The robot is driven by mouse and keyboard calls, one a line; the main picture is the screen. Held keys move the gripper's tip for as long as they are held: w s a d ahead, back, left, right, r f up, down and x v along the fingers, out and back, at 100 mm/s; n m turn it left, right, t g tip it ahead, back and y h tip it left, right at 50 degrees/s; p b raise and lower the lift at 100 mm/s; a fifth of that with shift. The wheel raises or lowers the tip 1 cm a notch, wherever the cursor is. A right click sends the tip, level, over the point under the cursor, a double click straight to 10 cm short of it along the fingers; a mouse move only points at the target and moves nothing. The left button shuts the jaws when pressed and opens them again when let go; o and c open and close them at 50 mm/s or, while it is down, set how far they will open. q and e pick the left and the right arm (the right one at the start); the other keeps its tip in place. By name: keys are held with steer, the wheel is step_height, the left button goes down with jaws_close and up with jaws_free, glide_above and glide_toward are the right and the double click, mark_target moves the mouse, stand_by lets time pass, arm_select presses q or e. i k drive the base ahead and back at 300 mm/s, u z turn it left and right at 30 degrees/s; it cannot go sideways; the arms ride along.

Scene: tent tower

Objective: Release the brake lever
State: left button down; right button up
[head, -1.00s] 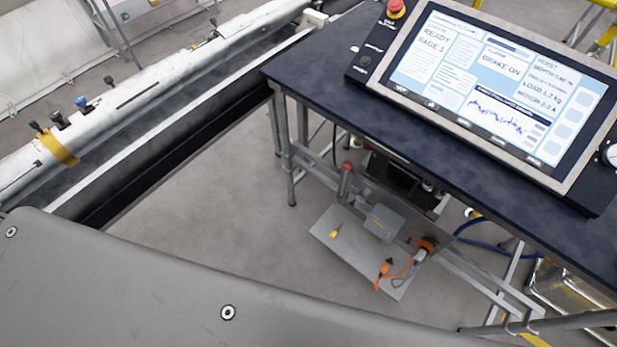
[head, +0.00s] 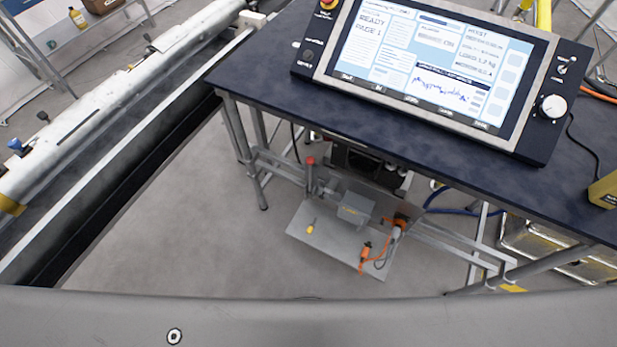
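A short upright lever with a red knob (head: 310,172), which looks like the brake lever, stands below the dark table. It rises at the back left of a grey metal plate (head: 322,243), beside a grey box (head: 354,209). A control panel screen (head: 425,60) on the table shows READY and a graph; its smaller text is too blurred to read for sure. Neither of my grippers is in view, so their distance from the lever does not show.
The dark table (head: 300,112) overhangs the lever's area, with metal legs and rails around it. Orange plugs and a cable (head: 366,252) sit at the plate's right. A long white tube (head: 110,95) runs along the left. Floor left of the plate is clear.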

mark_target(310, 160)
steer(key=z, duration=0.55)
steer(key=k, duration=1.3)
steer(key=u, duration=0.1)
steer(key=i, duration=0.6)
steer(key=u, duration=0.75)
steer(key=i, duration=0.85)
steer(key=z, duration=0.75)
steer(key=i, duration=0.4)
steer(key=z, duration=0.35)
